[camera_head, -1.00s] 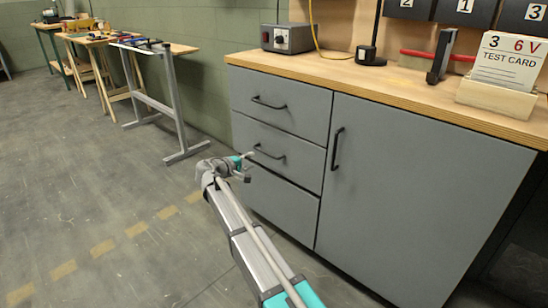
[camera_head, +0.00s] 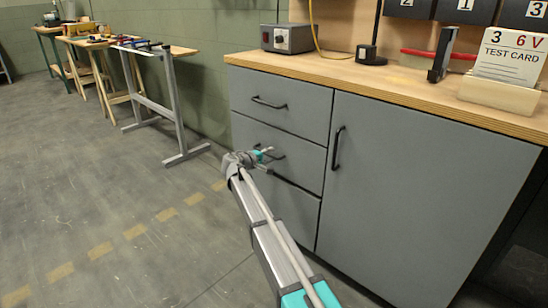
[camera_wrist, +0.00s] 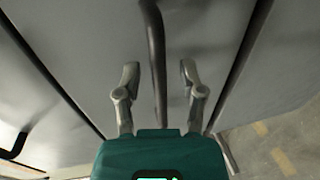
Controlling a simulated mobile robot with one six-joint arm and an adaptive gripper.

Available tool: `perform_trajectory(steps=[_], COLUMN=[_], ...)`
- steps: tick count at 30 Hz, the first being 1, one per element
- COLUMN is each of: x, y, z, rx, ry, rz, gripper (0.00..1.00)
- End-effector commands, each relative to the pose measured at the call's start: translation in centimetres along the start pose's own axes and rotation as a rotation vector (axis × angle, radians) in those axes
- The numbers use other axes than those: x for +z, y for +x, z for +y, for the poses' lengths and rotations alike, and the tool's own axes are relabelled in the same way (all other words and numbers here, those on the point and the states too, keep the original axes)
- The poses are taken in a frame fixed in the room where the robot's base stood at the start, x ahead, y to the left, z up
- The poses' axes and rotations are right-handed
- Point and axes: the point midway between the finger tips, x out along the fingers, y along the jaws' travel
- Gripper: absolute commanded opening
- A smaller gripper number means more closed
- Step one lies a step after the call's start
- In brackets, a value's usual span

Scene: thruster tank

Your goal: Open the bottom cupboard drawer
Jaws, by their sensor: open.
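The grey cupboard has a stack of drawer fronts on its left. The top front (camera_head: 300,103) has a dark bar handle (camera_head: 268,103). A second front (camera_head: 305,165) below it has the lower visible handle (camera_head: 277,155). The lowest front (camera_head: 296,210) shows no handle; my arm covers part of it. All fronts look shut. My gripper (camera_head: 266,153) is at the second front's handle. In the wrist view my open gripper (camera_wrist: 159,72) has one finger on each side of a bar handle (camera_wrist: 155,45); I cannot tell whether they touch it.
A cupboard door (camera_head: 415,190) with an upright handle (camera_head: 337,148) is right of the drawers. The wooden worktop (camera_head: 400,88) overhangs above. Open floor (camera_head: 110,190) lies to the left. A trestle table (camera_head: 165,95) stands at the wall.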

Motion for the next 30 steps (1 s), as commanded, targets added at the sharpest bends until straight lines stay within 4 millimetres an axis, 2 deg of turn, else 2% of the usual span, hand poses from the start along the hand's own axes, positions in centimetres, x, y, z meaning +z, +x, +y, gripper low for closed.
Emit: perform_trajectory(steps=[6,14,21,22,24,30], x=[0.0,0.0,0.1,2.7,1.1,0.6], y=[0.0,0.0,0.0,1.5,0.8,0.2], z=[0.0,0.0,0.0,0.3,0.2,0.1], rx=[0.0,0.0,0.0,-0.001,0.0,0.001], ry=[0.0,0.0,0.0,0.002,0.001,0.001], rz=[0.0,-0.001,-0.001,-0.008,-0.007,-0.011], gripper=[0.49,0.01,0.0,0.0,0.0,0.0])
